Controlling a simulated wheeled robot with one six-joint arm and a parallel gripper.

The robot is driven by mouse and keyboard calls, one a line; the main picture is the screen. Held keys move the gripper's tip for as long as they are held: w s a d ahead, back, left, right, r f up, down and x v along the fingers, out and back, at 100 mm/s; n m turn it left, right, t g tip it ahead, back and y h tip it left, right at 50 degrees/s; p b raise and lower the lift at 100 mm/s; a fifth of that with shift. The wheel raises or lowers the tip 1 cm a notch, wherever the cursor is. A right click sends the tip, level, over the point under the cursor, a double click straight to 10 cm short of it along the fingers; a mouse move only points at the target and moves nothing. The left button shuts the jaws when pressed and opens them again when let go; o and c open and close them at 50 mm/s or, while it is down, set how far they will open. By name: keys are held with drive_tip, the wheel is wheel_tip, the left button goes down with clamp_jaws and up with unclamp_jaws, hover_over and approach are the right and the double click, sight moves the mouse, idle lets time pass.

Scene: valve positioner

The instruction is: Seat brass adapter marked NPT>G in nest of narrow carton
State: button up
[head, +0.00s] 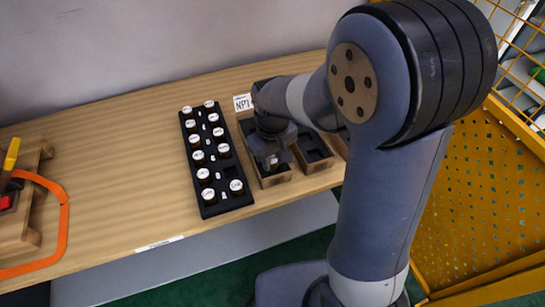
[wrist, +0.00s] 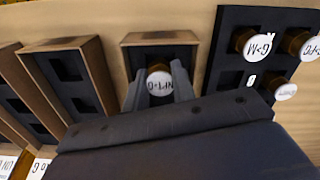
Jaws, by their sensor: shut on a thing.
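My gripper (head: 273,152) is over the left carton (head: 276,181) in the head view. In the wrist view my gripper (wrist: 160,82) is shut on the brass adapter (wrist: 160,84), whose white round top reads NPT>G. The adapter is between the two fingertips, over the narrow carton (wrist: 131,52) with its dark insert. One square opening of the insert shows empty just beyond the adapter. The fingers and palm hide the rest of this carton. I cannot tell whether the adapter's lower end is inside a nest or above it.
A black rack (head: 207,196) with several white-topped adapters stands close to the carton, at right in the wrist view. Another carton (wrist: 93,62) with empty square openings stands on the other side. A card (head: 242,102) stands behind.

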drive_tip(key=shift+f+b, duration=0.3)
drive_tip(key=shift+f, duration=0.15)
drive_tip(key=o, duration=1.1)
drive_tip(key=shift+c, duration=0.2)
drive_tip(key=shift+r, duration=0.1)
wheel_tip(320, 180, up, 11)
drive_tip(key=shift+f, duration=0.15)
wheel_tip(320, 180, down, 11)
drive_tip(key=shift+f, duration=0.1)
drive_tip(key=shift+r, duration=0.35)
